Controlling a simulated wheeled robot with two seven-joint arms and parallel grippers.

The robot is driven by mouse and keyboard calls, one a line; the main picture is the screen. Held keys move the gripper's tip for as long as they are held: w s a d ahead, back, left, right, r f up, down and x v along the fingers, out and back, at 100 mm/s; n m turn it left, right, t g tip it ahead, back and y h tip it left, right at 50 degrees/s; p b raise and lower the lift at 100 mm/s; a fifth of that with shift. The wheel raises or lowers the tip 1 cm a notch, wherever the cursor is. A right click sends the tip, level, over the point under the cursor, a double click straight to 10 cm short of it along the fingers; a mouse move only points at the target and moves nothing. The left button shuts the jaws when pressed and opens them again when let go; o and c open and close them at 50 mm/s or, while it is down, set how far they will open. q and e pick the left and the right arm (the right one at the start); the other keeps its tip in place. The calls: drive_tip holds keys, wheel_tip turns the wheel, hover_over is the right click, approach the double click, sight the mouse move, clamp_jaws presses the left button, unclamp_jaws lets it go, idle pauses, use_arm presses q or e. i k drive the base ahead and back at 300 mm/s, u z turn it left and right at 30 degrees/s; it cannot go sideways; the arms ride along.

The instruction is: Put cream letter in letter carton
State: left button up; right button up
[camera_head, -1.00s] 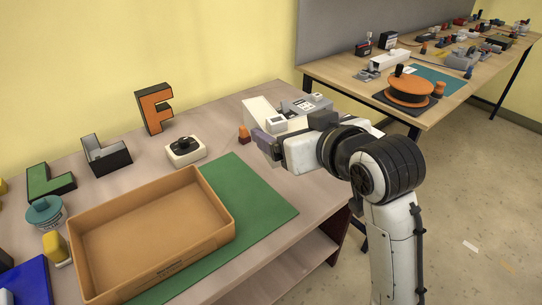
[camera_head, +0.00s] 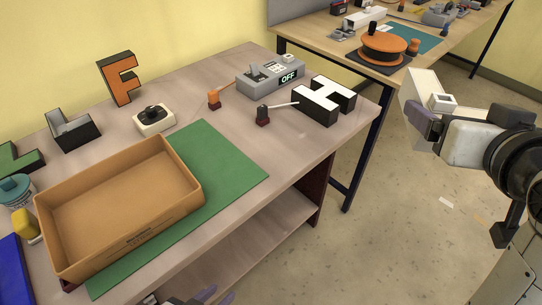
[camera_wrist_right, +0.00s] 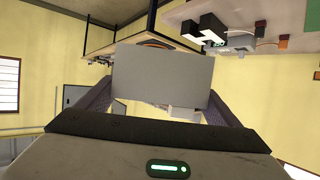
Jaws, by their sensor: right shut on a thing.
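The letter carton (camera_head: 185,215) is an open, empty tan box at the left of the table, partly on a green mat. My right gripper (camera_head: 427,110) is out to the right, beyond the table's edge. It is shut on a cream block, the cream letter (camera_head: 418,88), held in the air above the floor gap. Its full shape is partly hidden. In the right wrist view the letter (camera_wrist_right: 163,78) shows as a flat, pale grey face between the fingers. My left gripper (camera_head: 213,297) shows only its purple fingertips at the bottom edge; I cannot tell its opening.
The green mat (camera_head: 225,160) is bare right of the carton.

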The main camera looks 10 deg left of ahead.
sight(148, 206)
drive_tip(key=z, duration=1.15)
drive_tip(key=k, duration=1.6)
drive_tip(key=u, duration=2.05)
drive_tip(key=i, duration=0.5)
drive_tip(key=u, duration=0.1)
